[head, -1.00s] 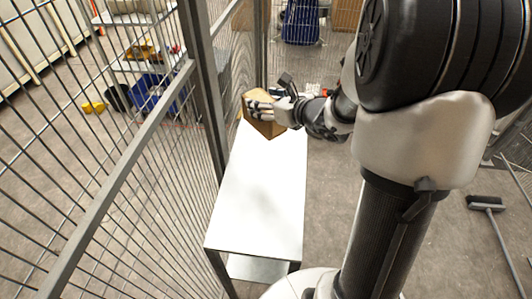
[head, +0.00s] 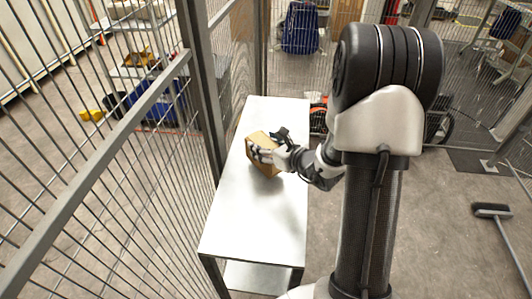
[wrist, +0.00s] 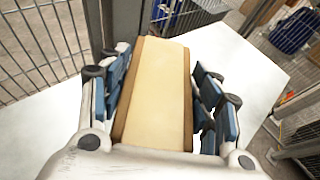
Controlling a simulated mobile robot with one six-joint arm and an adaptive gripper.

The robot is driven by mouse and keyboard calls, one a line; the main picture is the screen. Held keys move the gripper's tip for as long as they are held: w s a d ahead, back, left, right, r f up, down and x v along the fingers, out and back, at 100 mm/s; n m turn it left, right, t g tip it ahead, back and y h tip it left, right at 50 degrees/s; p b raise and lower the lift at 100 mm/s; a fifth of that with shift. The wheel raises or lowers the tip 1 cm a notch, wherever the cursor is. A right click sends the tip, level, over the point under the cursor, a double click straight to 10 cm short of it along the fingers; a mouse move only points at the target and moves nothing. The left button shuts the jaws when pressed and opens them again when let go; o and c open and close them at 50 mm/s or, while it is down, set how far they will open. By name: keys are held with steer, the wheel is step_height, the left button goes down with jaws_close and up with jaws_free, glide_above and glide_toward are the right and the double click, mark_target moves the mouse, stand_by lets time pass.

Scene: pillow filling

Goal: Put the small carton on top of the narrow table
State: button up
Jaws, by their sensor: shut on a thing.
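The small carton (head: 264,161) is a brown box, held at the middle of the narrow table's length in the head view. The narrow table (head: 247,218) has a white top and a lower shelf, and stands along the mesh fence. My gripper (head: 262,154) is shut on the carton, with its fingers along the carton's sides. In the wrist view the carton (wrist: 155,95) lies between the two blue-padded fingers, with the white tabletop (wrist: 55,120) around it. The carton is over the tabletop; whether its underside touches the top I cannot tell.
A mesh fence (head: 110,180) with a grey post runs close along the table's left side. The rest of the tabletop is bare. Beyond the fence are a blue bin (head: 165,103) and shelves. A broom (head: 492,211) lies on open floor at the right.

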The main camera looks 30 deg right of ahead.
step_height(320, 180, down, 2)
steer(key=shift+f+b, duration=0.25)
steer(key=shift+b, duration=0.1)
steer(key=shift+r, duration=0.1)
steer(key=o, duration=1.2)
